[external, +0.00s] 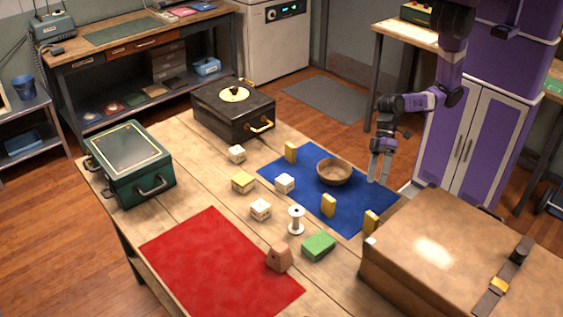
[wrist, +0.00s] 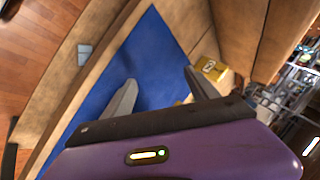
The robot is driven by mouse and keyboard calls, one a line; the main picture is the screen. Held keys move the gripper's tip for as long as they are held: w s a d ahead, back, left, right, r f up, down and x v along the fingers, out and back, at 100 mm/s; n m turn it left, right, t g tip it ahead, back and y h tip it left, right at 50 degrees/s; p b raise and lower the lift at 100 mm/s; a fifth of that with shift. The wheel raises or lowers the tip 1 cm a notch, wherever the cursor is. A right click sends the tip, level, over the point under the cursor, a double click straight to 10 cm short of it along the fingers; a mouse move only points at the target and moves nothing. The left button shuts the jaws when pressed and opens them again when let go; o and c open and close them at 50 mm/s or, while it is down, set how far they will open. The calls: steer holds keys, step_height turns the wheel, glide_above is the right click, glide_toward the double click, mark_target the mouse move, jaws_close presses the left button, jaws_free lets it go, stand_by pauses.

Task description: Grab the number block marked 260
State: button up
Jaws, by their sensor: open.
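Three upright yellow blocks stand at the blue mat (external: 300,202): one at the far left (external: 291,151), one at the middle front (external: 328,205), and one by the brown suitcase (external: 371,221). Small pale cubes (external: 285,183) (external: 260,209) (external: 236,153) and a yellow-topped cube (external: 243,182) stand nearby. Their markings are too small to read, so I cannot tell which is 260. My gripper (external: 378,180) is open and empty above the mat's right side. In the wrist view, my fingers (wrist: 160,76) are apart over the blue mat, with a marked yellow block (wrist: 208,67) beyond the right finger.
A wooden bowl (external: 334,172) stands on the mat, left of my gripper. The large suitcase (external: 430,255) fills the front right. A white spool (external: 296,221), green block (external: 318,246), brown block (external: 279,258), red mat (external: 215,265), green case (external: 130,165) and black box (external: 235,115) are also on the table.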

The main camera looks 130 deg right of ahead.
steer(key=w+d+r+t, duration=0.1)
steer(key=w, duration=0.2)
steer(key=w+d+t, duration=0.1)
steer(key=w, duration=0.2)
steer(key=w+d+r+n+t, duration=0.1)
steer(key=w, duration=0.3)
steer(key=shift+r+b, duration=0.3)
steer(key=w+d+r+t+h+b, duration=0.1)
steer(key=w+d+r+t+h, duration=0.3)
steer(key=w+d+r, duration=0.45)
steer(key=w+d+r+t+h+b, duration=0.1)
steer(key=w+d+r+t+h, duration=0.3)
steer(key=w+d, duration=0.7)
steer(key=n+g+y+b, duration=0.3)
steer(key=n+g+y, duration=0.1)
steer(key=n+g, duration=0.15)
glide_toward(254, 210)
steer(key=shift+t, duration=0.45)
steer(key=w+f, duration=0.1)
steer(key=w, duration=0.1)
steer(key=w+f, duration=0.2)
steer(key=shift+d, duration=0.15)
steer(key=shift+a+x, duration=0.15)
steer(key=shift+x, duration=1.45)
steer(key=shift+a+x, duration=0.1)
steer(key=shift+x, duration=1.5)
steer(key=shift+r, duration=0.15)
steer(key=c, duration=1.5)
